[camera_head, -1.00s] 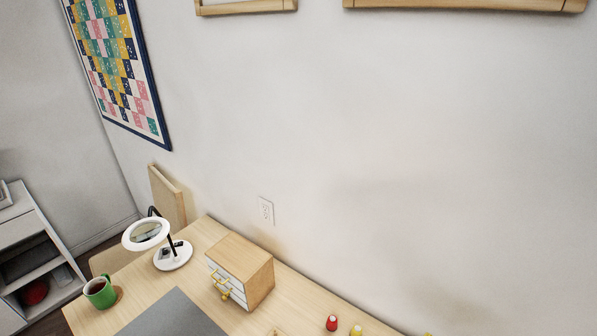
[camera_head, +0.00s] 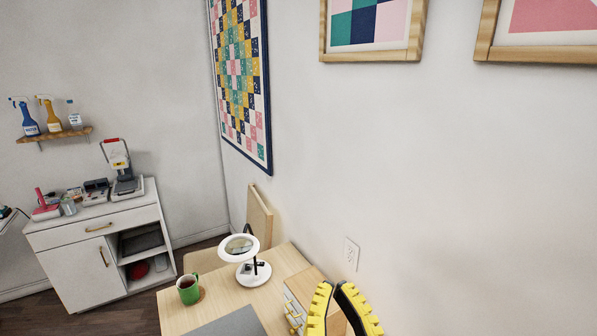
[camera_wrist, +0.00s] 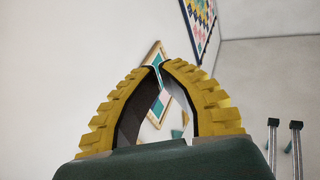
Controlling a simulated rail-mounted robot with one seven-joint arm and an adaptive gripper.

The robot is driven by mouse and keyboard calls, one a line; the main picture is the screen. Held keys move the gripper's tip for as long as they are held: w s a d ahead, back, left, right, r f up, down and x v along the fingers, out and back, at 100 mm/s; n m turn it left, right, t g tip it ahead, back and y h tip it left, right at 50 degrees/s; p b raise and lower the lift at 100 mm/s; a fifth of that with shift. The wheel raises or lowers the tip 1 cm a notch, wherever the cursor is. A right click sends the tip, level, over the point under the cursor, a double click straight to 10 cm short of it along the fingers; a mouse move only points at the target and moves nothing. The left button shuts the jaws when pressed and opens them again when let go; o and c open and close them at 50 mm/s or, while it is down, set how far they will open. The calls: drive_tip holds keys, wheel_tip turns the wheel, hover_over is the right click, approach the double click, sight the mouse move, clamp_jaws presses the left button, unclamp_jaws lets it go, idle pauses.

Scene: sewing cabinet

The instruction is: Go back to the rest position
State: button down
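My gripper (camera_head: 334,286) shows at the bottom of the head view, its two yellow ridged fingers pointing up. In the wrist view my gripper (camera_wrist: 162,65) has its curved fingers drawn together, the tips almost meeting. I see nothing held between them, and I judge it shut and empty. In the head view the fingers stand in front of the small wooden drawer cabinet (camera_head: 299,285) and hide part of it. The rest of my arm is out of the head view.
On the wooden table (camera_head: 175,309) stand a white magnifier lamp (camera_head: 254,274) and a green mug (camera_head: 188,290). A grey mat (camera_head: 232,323) lies in front. A white cabinet (camera_head: 75,268) stands at the left. The wall (camera_head: 480,200) rises behind the table.

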drive_tip(key=s+d+r+t+h, duration=0.1)
drive_tip(key=s+d+r+t, duration=0.1)
drive_tip(key=s+r, duration=0.55)
wheel_tip(320, 180, up, 21)
drive_tip(key=p, duration=2.2)
drive_tip(key=shift+w+r+h+p, duration=0.2)
drive_tip(key=shift+h+p, duration=0.1)
drive_tip(key=shift+h, duration=0.1)
